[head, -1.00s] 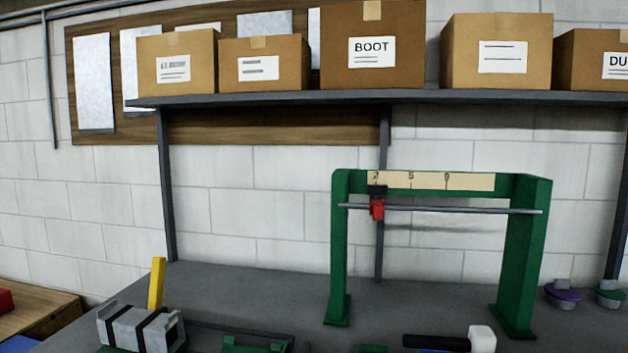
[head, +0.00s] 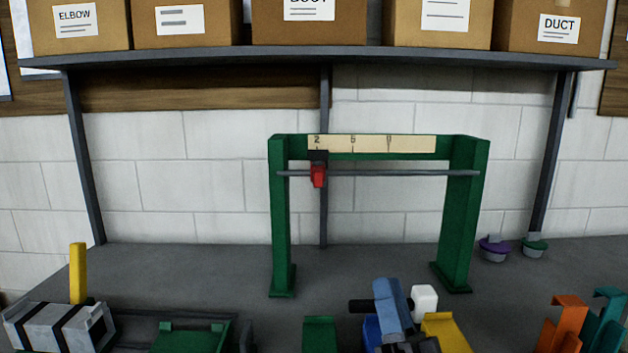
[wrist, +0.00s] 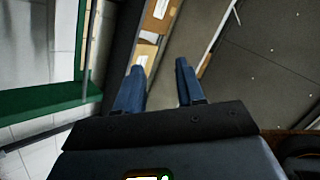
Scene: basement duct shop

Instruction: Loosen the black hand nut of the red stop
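The red stop (head: 318,177) hangs on a thin grey rod (head: 400,173) near the left post of a green frame (head: 281,220). A black part (head: 319,156), which looks like the hand nut, sits on top of the stop, just under the "2" mark of the pale scale (head: 420,144). My gripper (head: 393,300) is low in the head view, right of and below the stop, apart from it. In the wrist view its two blue fingers (wrist: 158,68) stand apart with nothing between them. The stop and nut cannot be made out there.
A white-headed mallet (head: 425,299) lies behind my gripper on the grey bench. A grey strapped block (head: 60,327) and yellow lever (head: 78,272) are at left; orange (head: 566,322) and teal brackets are at right. A shelf (head: 330,59) with boxes is above. Space before the stop looks clear.

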